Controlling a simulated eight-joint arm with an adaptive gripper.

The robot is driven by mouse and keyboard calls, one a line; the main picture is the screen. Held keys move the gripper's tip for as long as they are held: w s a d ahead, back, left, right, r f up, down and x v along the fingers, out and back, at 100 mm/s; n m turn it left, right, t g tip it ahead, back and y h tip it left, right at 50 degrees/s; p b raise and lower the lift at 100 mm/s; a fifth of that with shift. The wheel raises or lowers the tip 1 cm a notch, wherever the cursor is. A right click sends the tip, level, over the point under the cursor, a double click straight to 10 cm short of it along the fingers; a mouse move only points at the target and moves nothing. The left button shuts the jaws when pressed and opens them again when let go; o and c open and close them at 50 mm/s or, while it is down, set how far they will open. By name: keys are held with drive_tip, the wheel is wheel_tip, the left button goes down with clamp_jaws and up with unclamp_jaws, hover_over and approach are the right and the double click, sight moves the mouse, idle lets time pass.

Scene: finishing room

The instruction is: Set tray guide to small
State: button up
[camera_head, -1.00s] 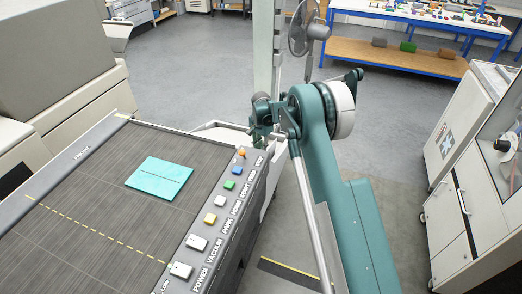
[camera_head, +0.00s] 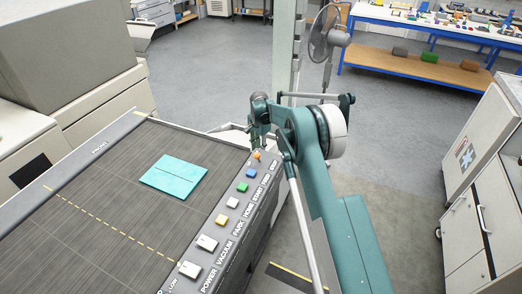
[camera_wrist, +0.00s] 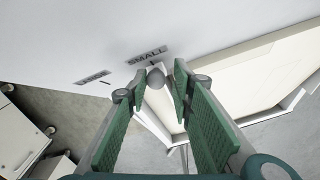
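In the wrist view, a grey ball-shaped knob (camera_wrist: 155,78) stands out from a white panel (camera_wrist: 60,35). It sits just below the label SMALL (camera_wrist: 147,55) and its short tick mark. A second label (camera_wrist: 93,77) with a tick lies to the left; its word is too small to read. My gripper (camera_wrist: 159,79) has its two green-padded fingers apart, one on each side of the knob, with a visible gap; I see no grip on it. In the head view, my gripper is small behind the machine's far edge, and the knob is hidden there.
A dark flatbed table (camera_head: 120,190) with a teal sheet (camera_head: 173,177) and a row of coloured buttons (camera_head: 233,202) lies left of my arm. A fan (camera_head: 325,38) stands behind. White cabinets (camera_head: 480,190) stand right. Grey floor between is clear.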

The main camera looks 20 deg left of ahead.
drive_tip(key=shift+o, duration=1)
drive_tip(key=shift+a, duration=0.1)
drive_tip(key=shift+s, duration=0.1)
drive_tip(key=shift+r, duration=0.1)
wheel_tip(320, 180, up, 12)
idle(0.3)
